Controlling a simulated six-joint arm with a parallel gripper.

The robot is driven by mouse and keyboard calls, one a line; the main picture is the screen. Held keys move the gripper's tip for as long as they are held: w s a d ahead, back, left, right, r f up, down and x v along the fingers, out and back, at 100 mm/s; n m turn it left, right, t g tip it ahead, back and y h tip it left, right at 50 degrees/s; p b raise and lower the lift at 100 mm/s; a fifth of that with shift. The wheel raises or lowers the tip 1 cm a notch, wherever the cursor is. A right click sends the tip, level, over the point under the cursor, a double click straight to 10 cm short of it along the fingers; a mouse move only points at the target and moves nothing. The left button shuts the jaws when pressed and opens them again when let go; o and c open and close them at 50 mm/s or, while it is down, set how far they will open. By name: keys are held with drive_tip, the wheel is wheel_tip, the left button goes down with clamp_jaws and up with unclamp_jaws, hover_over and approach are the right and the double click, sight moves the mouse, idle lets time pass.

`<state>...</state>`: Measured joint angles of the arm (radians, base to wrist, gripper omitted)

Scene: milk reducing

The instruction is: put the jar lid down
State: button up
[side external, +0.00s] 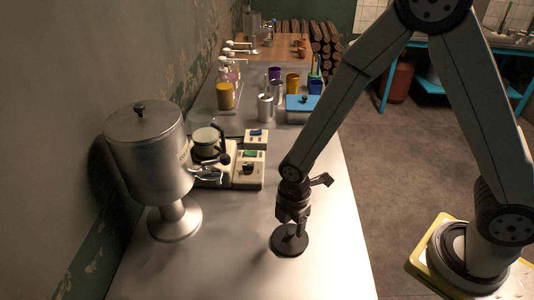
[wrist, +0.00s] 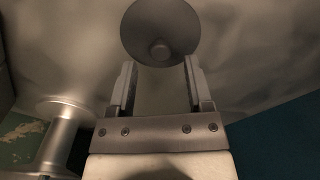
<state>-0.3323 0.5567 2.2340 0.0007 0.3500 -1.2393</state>
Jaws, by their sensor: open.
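The jar lid (side external: 290,241) is a dark round disc lying flat on the metal counter. In the wrist view the lid (wrist: 160,30) shows as a grey disc with a small central knob, just beyond the fingertips. My gripper (side external: 295,222) points down right above the lid in the side view. In the wrist view my gripper (wrist: 160,72) has its two fingers apart, with nothing between them. The fingertips hide part of the lid in the side view.
A large metal urn (side external: 150,155) on a pedestal stands at the left, and its base shows in the wrist view (wrist: 62,135). White-and-grey appliances (side external: 233,178) and cups stand farther back. The metal counter (side external: 215,270) is bare around the lid; its right edge is close.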

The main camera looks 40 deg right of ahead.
sight(291, 231)
wheel_tip(291, 231, up, 10)
idle(0.6)
drive_tip(key=shift+d+f, duration=0.1)
idle(0.5)
drive_tip(key=s+d+r+m+t, duration=0.1)
drive_tip(key=s+d+m+t, duration=0.1)
drive_tip(key=d+m, duration=0.8)
drive_tip(key=s+m, duration=0.1)
drive_tip(key=m, duration=0.7)
drive_tip(key=shift+s+d+t, duration=0.3)
drive_tip(key=shift+s+d, duration=0.05)
drive_tip(key=shift+d, duration=0.05)
